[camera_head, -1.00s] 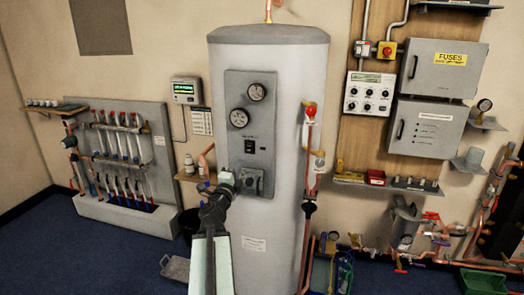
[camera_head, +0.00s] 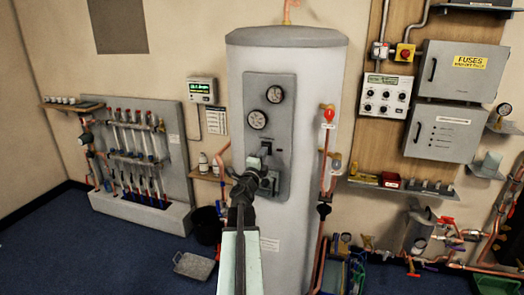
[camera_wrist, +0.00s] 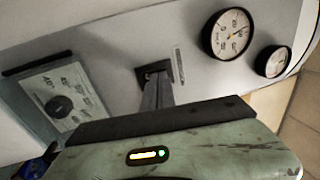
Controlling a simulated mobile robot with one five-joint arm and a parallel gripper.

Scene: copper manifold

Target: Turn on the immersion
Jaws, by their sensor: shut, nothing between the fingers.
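A tall white cylinder (camera_head: 245,95) stands in the middle of the head view with a grey control panel (camera_head: 283,125) on its front. A small black switch (camera_wrist: 146,71) on the panel shows in the wrist view, between the round gauges and the dial plate; my fingers partly hide it. My gripper (camera_head: 260,155) is shut and empty, with its tips in front of the switch. In the wrist view, its tips (camera_wrist: 160,80) overlap the switch's lower edge; I cannot tell whether they touch it. The switch's position is not readable.
Two round gauges (camera_head: 275,94) (camera_head: 257,119) sit higher on the panel. The dial plate (camera_wrist: 62,104) lies at the left in the wrist view. A copper pipe with a red valve (camera_head: 329,115) runs along the cylinder's right side. Blue floor (camera_head: 70,250) is clear at the left.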

